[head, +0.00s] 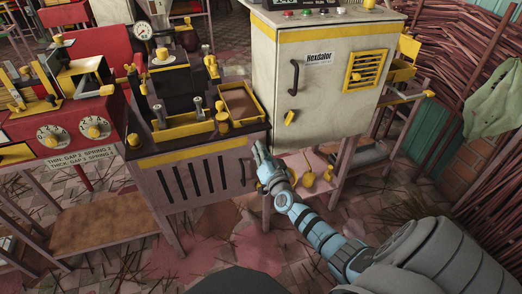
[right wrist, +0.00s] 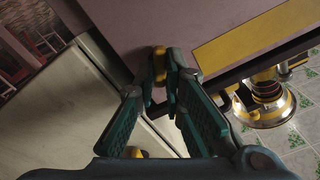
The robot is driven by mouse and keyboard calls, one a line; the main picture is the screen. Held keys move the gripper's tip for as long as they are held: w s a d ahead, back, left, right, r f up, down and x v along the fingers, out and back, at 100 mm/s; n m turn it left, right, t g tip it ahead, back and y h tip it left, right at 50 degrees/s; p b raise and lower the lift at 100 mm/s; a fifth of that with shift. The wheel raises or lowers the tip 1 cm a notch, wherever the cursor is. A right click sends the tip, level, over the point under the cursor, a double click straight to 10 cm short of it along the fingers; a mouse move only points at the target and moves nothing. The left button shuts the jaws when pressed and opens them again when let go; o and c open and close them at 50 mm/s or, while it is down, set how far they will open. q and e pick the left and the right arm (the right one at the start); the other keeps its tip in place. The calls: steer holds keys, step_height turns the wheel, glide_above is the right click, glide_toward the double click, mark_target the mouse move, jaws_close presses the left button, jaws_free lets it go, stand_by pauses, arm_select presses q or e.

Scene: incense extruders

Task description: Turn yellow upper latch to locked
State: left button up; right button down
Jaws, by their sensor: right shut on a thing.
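The yellow upper latch (right wrist: 160,66) shows between my fingertips in the right wrist view, small and partly covered by them. My right gripper (right wrist: 165,82) is shut on it; its turn angle is hard to read. In the head view my right gripper (head: 259,150) is at the upper right edge of the pink slatted cabinet (head: 160,195), and hides the latch there. A second yellow piece (right wrist: 136,153) shows low in the wrist view, mostly covered by the gripper. My left gripper is not in view.
The cream Hexdalor cabinet (head: 335,65) stands behind to the right, with a yellow knob (head: 289,118) on its front. A low pink shelf (head: 308,160) with yellow items is just right of my gripper. A red dial machine (head: 75,135) stands at left.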

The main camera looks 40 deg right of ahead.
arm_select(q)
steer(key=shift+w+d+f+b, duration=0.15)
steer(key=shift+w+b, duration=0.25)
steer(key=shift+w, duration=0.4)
arm_select(e)
steer(key=m, duration=1.1)
steer(key=shift+d+f+m, duration=0.1)
steer(key=shift+f+m, duration=0.1)
steer(key=shift+m, duration=0.1)
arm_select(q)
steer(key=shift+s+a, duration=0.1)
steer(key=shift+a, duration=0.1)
arm_select(e)
steer(key=c, duration=1.7)
jaws_free()
